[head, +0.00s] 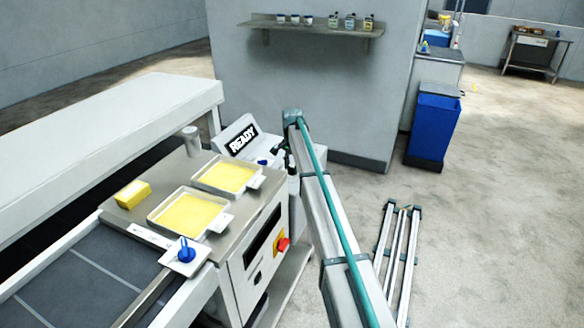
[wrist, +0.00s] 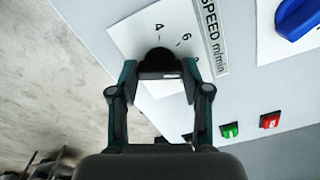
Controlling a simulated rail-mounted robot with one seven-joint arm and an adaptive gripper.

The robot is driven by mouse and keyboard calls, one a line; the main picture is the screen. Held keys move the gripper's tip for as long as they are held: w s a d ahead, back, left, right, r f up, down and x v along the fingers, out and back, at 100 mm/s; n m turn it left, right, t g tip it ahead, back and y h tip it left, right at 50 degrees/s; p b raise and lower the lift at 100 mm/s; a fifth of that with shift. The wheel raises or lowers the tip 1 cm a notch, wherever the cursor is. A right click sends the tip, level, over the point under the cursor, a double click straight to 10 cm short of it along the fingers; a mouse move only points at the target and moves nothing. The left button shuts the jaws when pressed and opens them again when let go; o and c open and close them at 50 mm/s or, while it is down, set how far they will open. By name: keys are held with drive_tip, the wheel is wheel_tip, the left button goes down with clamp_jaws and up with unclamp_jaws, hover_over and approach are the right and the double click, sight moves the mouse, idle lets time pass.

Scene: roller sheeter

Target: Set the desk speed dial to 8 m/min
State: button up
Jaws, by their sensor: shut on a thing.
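The speed dial (wrist: 158,54) is a dark knob on a white scale plate (wrist: 128,38) in the wrist view. The numbers 4 and 6 show beside it, next to a "SPEED m/min" label (wrist: 212,38). My gripper (wrist: 160,71) is shut on the dial, with a finger on each side of it. The fingers hide the lower part of the plate, and I cannot read a pointer mark on the knob. In the head view the desk (head: 263,148) stands behind the steel table, and my arm hides the dial there.
A large blue knob (wrist: 298,18) is on the same panel at upper right. A green switch (wrist: 230,130) and a red switch (wrist: 270,120) sit lower down. A "READY" display (head: 242,139) tops the desk. Yellow-filled trays (head: 190,216) lie on the steel table.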

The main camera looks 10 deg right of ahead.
sight(292, 168)
idle(0.3)
drive_tip(key=o, duration=1.2)
drive_tip(key=shift+c, duration=0.2)
wheel_tip(292, 168, up, 12)
